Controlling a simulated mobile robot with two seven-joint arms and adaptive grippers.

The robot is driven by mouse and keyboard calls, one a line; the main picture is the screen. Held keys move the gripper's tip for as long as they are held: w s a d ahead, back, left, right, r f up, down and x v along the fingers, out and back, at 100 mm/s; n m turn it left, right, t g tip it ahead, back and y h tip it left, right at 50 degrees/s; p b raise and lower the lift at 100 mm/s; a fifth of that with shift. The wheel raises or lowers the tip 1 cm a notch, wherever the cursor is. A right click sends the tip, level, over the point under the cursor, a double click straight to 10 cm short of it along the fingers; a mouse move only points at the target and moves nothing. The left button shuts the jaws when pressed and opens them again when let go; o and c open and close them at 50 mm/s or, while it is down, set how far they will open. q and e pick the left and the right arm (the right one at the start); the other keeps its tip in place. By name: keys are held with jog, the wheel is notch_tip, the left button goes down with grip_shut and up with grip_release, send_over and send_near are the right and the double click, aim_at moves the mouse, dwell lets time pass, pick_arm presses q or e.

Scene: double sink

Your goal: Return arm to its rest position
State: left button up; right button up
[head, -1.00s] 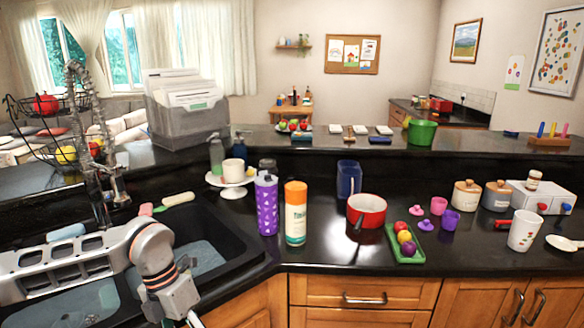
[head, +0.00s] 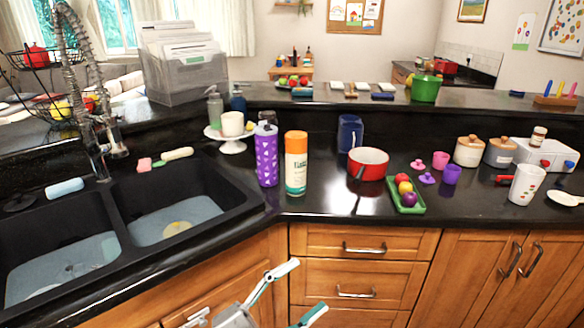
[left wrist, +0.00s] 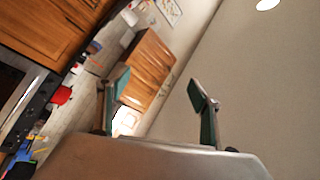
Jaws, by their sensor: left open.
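My left gripper (head: 302,290) shows at the bottom middle of the head view, low in front of the wooden drawers (head: 350,265). Its two fingers are spread apart, with nothing between them. In the left wrist view the open fingers (left wrist: 160,88) also frame empty space, with the room tilted behind them. Most of my left arm is below the picture's edge. My right gripper is in neither view.
The double sink (head: 130,215) is at left, with the black counter's front edge above my gripper. A purple bottle (head: 267,160), an orange-capped bottle (head: 296,165), a red pot (head: 367,165) and a green tray (head: 408,208) stand on the counter.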

pick_arm(q)
jog(key=a+f+n+t+y+b, duration=0.1)
jog(key=a+f+n+t+y, duration=0.1)
jog(key=a+f+n+y, duration=0.6)
jog(key=a+f+n+t+y, duration=0.25)
jog(key=a+f+n, duration=0.25)
jog(key=f, duration=0.6)
jog(key=s+a+f+n+g+y, duration=0.2)
jog(key=s+a+f, duration=0.2)
jog(key=s+f, duration=0.2)
jog(key=s+a+f+n+g+y+b, duration=0.1)
jog(key=s+a+f+n+g+y, duration=0.1)
jog(key=s+a+f, duration=0.3)
notch_tip(320, 180, down, 4)
jog(key=shift+s+f+n+g+y, duration=0.15)
jog(key=shift+s+n+g+y, duration=0.25)
jog(key=shift+s+g+y, duration=0.35)
jog(key=shift+s, duration=0.1)
